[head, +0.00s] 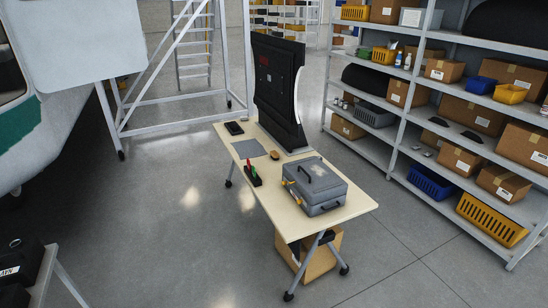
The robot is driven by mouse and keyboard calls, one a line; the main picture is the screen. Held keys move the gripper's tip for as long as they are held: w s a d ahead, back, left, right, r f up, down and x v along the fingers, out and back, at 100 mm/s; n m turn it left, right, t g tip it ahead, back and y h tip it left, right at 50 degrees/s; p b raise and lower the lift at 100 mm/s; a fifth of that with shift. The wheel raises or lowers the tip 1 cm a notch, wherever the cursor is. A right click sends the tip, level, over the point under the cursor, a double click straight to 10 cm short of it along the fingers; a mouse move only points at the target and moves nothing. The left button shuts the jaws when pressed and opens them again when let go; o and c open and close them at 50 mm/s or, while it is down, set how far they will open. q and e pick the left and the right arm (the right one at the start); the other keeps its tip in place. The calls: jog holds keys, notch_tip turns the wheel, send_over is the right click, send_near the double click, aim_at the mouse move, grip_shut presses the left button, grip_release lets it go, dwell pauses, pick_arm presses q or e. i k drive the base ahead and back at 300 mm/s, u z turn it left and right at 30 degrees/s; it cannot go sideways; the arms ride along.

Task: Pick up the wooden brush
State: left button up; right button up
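A small brown item (269,154) lies on the light wood table (325,217), between the grey mat and the grey case, near the base of the black monitor. It looks like the wooden brush, but it is too small to make out bristles or a handle. Neither of my grippers is in the head view.
The table also holds a black monitor (279,90), a grey case (315,186), a black holder with red and green items (253,175), a grey mat (249,149) and a black flat item (234,128). Loaded shelves (405,147) stand right. Floor left of the table is clear.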

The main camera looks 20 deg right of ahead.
aim_at(274, 154)
jog(key=u, duration=0.1)
jog(key=i, duration=4.9)
jog(key=z, duration=3.55)
